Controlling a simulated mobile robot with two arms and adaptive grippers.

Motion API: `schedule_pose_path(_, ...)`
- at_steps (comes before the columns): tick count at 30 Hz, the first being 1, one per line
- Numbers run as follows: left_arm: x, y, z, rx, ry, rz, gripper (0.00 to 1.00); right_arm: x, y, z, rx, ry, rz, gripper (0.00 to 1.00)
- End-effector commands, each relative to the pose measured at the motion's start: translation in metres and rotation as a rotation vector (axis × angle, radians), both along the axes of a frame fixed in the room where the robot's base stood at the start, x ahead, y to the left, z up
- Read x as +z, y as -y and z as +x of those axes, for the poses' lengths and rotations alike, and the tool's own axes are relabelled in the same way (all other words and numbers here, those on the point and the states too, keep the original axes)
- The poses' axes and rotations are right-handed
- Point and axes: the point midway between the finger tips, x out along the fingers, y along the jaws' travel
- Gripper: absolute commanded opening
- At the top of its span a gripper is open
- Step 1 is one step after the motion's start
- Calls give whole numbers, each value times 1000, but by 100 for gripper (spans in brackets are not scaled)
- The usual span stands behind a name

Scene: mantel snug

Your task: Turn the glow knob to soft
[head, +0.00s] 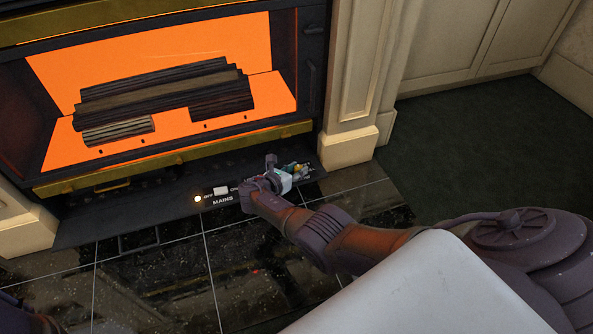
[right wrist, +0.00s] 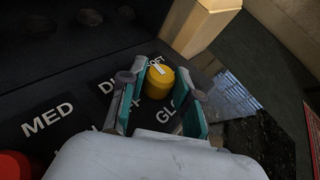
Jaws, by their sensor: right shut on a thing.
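The glow knob (right wrist: 158,85) is a short yellow cylinder with a white mark on its top, seen in the right wrist view. The mark lies on the side of the knob near a partly hidden label ending in "FT". Part of a label starting "GLO" shows beside the knob. My right gripper (right wrist: 163,80) has its teal-lined fingers on either side of the knob and is shut on it. In the head view my right gripper (head: 284,178) is at the right end of the control strip below the fire and mostly hides the knob. My left gripper is not in view.
The strip (head: 222,193) also carries a white "MAINS" switch (head: 221,190) and a lit lamp (head: 198,199). A red knob (right wrist: 12,165) and a "MED" label show in the right wrist view. A cream pillar base (head: 347,148) stands just behind right. Glossy black tiles lie in front.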

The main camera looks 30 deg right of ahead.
Motion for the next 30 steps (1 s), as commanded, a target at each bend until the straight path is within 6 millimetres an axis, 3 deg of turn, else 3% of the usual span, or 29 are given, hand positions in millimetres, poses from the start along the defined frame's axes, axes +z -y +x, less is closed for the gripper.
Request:
schedule_pose_path(3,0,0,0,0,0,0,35,1,1,1,2,2,-1,0)
schedule_pose_path(4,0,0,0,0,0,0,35,1,1,1,2,2,-1,35)
schedule_pose_path(8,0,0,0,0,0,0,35,1,1,1,2,2,-1,57)
schedule_pose_path(20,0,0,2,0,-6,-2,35,2,-4,-1,2,2,0,58)
schedule_pose_path(30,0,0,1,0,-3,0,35,18,-45,-17,3,4,3,58)
